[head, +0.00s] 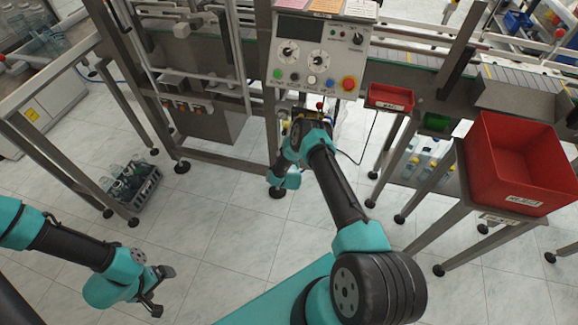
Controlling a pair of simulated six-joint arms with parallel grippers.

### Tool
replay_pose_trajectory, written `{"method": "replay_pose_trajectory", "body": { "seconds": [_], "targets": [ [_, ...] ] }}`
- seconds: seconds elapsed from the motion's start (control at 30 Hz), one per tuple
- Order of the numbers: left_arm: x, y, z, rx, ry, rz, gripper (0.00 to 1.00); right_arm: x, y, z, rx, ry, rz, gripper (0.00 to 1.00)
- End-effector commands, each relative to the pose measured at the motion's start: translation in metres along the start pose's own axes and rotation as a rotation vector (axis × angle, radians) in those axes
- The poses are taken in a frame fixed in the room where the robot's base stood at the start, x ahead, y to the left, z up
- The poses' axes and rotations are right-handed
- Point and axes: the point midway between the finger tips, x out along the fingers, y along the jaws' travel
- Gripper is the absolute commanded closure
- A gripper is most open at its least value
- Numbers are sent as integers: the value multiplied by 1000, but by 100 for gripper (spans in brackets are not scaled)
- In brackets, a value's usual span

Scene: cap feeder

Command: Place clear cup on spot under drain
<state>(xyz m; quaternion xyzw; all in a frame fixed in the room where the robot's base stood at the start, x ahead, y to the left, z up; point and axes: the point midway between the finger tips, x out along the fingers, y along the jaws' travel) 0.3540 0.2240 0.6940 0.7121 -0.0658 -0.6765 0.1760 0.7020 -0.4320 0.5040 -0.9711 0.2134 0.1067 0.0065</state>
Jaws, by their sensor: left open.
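My left gripper (161,289) is at the lower left, over the tiled floor. Its two dark fingers are spread apart with nothing between them. My right arm reaches up the middle toward the control panel, and its wrist is folded, so I cannot make out its gripper. I cannot pick out a clear cup, a drain or the spot under it in this view.
A control panel (318,60) with knobs and buttons stands at the top centre. A grey crate of bottles (148,196) sits on the floor at left. A small red bin (390,97) and large red reject bin (515,165) are at right. Open floor lies between.

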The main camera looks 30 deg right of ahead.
Motion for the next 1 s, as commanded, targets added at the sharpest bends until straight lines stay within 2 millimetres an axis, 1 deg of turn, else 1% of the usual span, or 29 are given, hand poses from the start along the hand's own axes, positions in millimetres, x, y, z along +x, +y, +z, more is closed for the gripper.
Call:
{"method": "replay_pose_trajectory", "body": {
  "seconds": [0.6,0.7,0.8,1.0],
  "targets": [
    [0,0,0,0,0,0,9,-92,0,0,-1,-1,-1,16],
    [0,0,0,0,0,0,9,-101,0,0,0,0,-1,16],
    [0,0,0,0,0,0,9,-106,0,-1,0,1,0,16],
    [0,0,0,0,0,0,9,-107,0,-1,0,2,0,16]
  ]
}}
